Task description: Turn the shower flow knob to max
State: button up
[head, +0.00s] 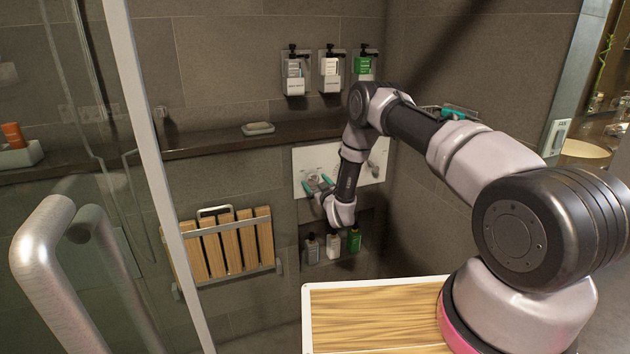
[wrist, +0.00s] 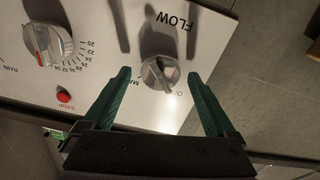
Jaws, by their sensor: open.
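The flow knob (wrist: 158,73) is a round metal knob on the pale control panel (wrist: 110,30), under the word FLOW, which appears upside down in the wrist view. Its ridge points to the lower right, near a partly readable label that looks like OFF. A label starting MA, partly hidden by a finger, lies to its lower left. My gripper (wrist: 159,76) is open, with its green fingers on either side of the knob in this view. I cannot tell how far the tips are from the panel. In the head view my gripper (head: 317,185) is in front of the panel (head: 380,178) and hides the knob.
A numbered knob (wrist: 46,44) and a red button (wrist: 64,96) sit left of the flow knob in the wrist view. Bottles stand in a niche below the panel. A slatted wooden seat (head: 233,244) is to the left. A stone ledge (head: 215,140) runs above.

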jog(key=shift+w+a, duration=0.1)
jog(key=shift+w, duration=0.1)
jog(key=shift+c, duration=0.3)
jog(key=c, duration=1.3)
